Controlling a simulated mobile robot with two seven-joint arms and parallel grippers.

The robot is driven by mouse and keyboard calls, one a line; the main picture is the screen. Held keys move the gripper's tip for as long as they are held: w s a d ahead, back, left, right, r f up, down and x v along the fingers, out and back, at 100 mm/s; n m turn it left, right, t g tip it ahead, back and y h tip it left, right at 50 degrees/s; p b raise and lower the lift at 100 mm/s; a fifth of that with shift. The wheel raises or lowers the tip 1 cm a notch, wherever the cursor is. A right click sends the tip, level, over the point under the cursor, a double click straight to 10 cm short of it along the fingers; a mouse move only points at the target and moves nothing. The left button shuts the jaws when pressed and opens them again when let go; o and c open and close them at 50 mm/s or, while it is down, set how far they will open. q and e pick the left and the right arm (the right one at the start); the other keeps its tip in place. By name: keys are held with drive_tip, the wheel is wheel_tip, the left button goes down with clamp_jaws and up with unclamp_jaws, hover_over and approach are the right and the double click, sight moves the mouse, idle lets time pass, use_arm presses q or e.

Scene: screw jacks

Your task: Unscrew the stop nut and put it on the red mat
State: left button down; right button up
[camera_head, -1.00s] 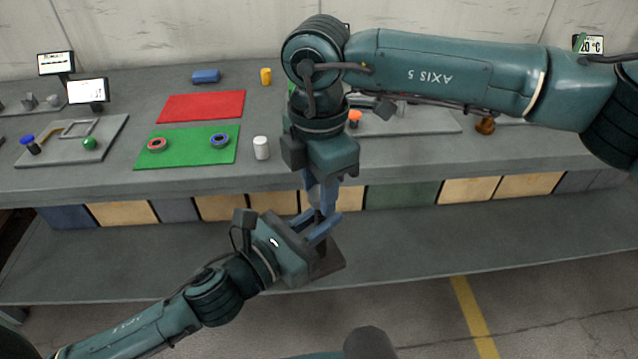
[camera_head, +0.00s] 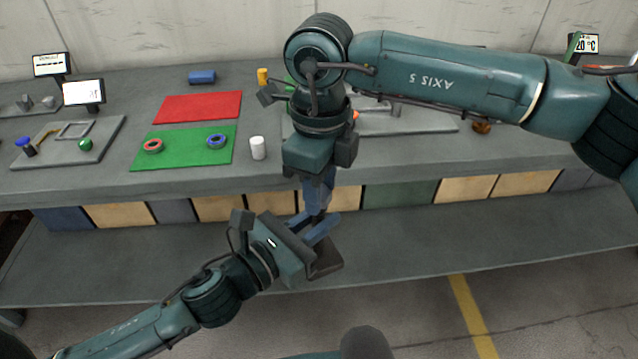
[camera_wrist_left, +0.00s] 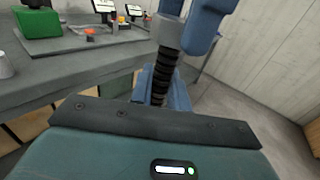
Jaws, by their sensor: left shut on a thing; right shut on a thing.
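My left gripper is shut on the screw jack, below the thread; the grip itself is mostly hidden. A grey stop nut (camera_wrist_left: 171,34) sits at the upper end of the visible thread. My right gripper (camera_head: 317,210) points down from above, and its blue fingers are shut on the stop nut. The red mat (camera_head: 200,106) lies bare on the bench.
A green mat (camera_head: 181,157) with a red ring (camera_head: 153,146) and a blue ring (camera_head: 217,141) lies in front of the red mat. A white cylinder (camera_head: 258,148) stands to its right.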

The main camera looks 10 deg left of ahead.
drive_tip(key=n, duration=0.6)
drive_tip(key=shift+w+a+r+n, duration=0.1)
drive_tip(key=shift+w+r+n, duration=0.1)
drive_tip(key=shift+n, duration=0.2)
drive_tip(key=n, duration=0.4)
drive_tip(key=shift+w, duration=0.1)
drive_tip(key=n, duration=0.6)
drive_tip(key=shift+n, duration=0.3)
drive_tip(key=n, duration=0.4)
drive_tip(key=shift+w+a, duration=0.1)
drive_tip(key=n, duration=0.7)
drive_tip(key=shift+a, duration=0.1)
drive_tip(key=n, duration=0.5)
drive_tip(key=o, duration=1.1)
